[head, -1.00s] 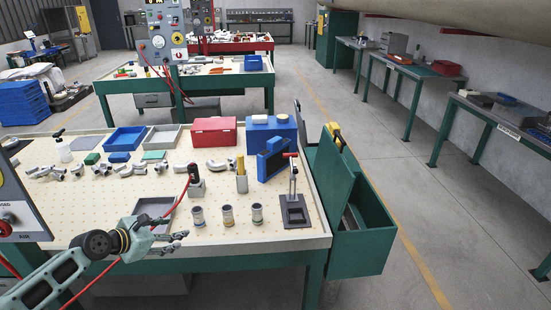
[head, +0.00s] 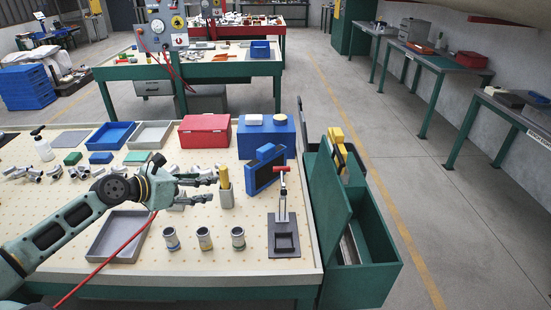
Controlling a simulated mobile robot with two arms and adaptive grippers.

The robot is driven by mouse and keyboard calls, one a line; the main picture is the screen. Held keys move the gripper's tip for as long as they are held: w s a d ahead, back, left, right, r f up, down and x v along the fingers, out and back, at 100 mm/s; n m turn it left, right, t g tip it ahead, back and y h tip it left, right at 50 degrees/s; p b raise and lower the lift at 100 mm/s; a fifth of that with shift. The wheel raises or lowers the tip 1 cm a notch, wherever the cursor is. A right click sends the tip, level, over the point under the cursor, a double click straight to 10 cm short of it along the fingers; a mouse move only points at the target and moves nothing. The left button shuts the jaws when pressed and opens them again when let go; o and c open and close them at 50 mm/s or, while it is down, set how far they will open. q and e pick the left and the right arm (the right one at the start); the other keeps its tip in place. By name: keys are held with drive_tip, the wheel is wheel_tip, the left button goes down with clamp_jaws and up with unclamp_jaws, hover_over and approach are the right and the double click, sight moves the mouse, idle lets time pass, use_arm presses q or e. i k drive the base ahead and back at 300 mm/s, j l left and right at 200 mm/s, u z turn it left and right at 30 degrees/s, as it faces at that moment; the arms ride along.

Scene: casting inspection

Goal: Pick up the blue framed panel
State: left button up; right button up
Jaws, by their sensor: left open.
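The blue framed panel (head: 264,169) stands tilted on the right part of the near table, with a dark face and a blue frame. It is just in front of the large blue box and behind the red-handled clamp. My left gripper (head: 213,188) is open and empty above the table, to the left of the panel and apart from it. My right gripper does not show.
A clamp stand (head: 283,225) is close in front of the panel. Several metal cylinders (head: 204,238) and a grey tray (head: 118,237) are at the front. A red box (head: 206,130) and blue box (head: 266,137) stand behind.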

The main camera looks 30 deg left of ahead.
sight(259, 174)
drive_tip(key=i, duration=1.2)
